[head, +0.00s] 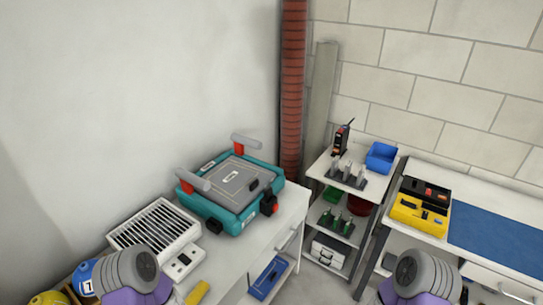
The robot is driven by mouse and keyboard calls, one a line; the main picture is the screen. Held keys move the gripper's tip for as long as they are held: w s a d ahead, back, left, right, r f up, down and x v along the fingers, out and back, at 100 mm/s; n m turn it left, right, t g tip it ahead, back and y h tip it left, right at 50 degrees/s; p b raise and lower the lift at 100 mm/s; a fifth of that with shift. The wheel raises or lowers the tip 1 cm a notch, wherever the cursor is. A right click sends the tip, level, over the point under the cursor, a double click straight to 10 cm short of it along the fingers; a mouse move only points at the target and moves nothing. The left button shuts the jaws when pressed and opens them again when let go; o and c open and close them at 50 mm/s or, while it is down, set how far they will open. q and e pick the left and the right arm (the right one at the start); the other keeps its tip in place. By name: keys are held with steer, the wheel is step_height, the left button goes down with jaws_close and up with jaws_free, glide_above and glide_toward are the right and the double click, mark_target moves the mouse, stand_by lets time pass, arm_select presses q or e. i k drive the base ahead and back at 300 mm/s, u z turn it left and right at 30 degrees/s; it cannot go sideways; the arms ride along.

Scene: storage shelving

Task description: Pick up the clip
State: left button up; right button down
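I cannot make out a clip for certain in the head view. A teal case (205,206) with a grey top sits on the white bench at the left. Two grey and red handle-like parts (195,181) stand at its edges, and small black pieces (268,204) show on its front side. Grey and purple links of my two arms show at the bottom left and bottom right. Both grippers are out of view, so their state and any contact are hidden.
A shelf rack (318,168) holds a blue bin (381,157). A second bench holds a yellow case (419,216) and a blue mat (495,239). Floor shows between the benches.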

mark_target(268, 192)
steer(key=z, duration=1.9)
steer(key=i, duration=1.05)
steer(key=u, duration=1.8)
